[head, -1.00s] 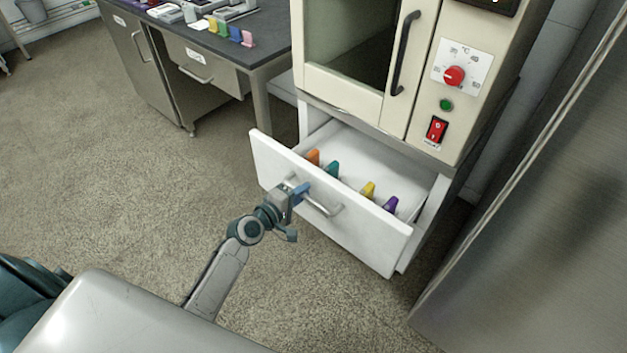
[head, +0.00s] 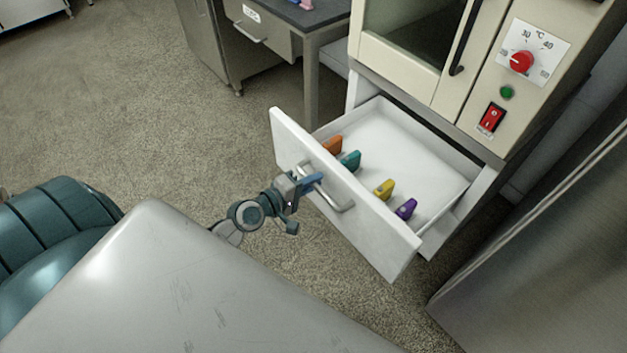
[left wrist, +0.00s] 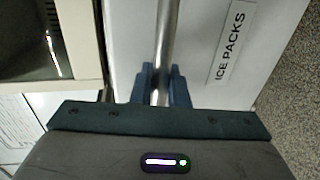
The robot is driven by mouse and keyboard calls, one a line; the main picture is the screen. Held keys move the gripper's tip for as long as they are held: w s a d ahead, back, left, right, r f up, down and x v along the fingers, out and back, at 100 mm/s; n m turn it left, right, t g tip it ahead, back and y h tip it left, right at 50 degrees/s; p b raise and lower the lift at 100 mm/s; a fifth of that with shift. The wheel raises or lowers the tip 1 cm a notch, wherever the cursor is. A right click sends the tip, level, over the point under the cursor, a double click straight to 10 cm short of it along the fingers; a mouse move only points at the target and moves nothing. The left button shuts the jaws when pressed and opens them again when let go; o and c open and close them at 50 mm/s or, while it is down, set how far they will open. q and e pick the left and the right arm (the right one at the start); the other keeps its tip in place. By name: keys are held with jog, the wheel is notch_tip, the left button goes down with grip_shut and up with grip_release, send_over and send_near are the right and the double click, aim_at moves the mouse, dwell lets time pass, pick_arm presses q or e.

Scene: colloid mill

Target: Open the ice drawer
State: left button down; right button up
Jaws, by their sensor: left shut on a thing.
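The white ice drawer (head: 362,215) under the beige cabinet is pulled well out, and its inside shows. Orange (head: 333,144), teal (head: 350,160), yellow (head: 384,189) and purple (head: 406,208) packs stand inside along its front. My left gripper (head: 311,181) is shut on the drawer's metal bar handle (head: 340,205), near the handle's left end. In the left wrist view the blue fingers (left wrist: 161,88) sit on both sides of the handle bar (left wrist: 168,35), beside an "ICE PACKS" label (left wrist: 230,48). My right gripper is not in view.
The beige cabinet (head: 395,62) above the drawer has a dark window, a red dial (head: 521,61) and a red switch (head: 491,117). A steel surface (head: 550,260) stands close on the right. A dark-topped bench (head: 310,14) is behind.

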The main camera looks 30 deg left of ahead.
pick_arm(q)
jog(key=c, duration=1.5)
grip_release()
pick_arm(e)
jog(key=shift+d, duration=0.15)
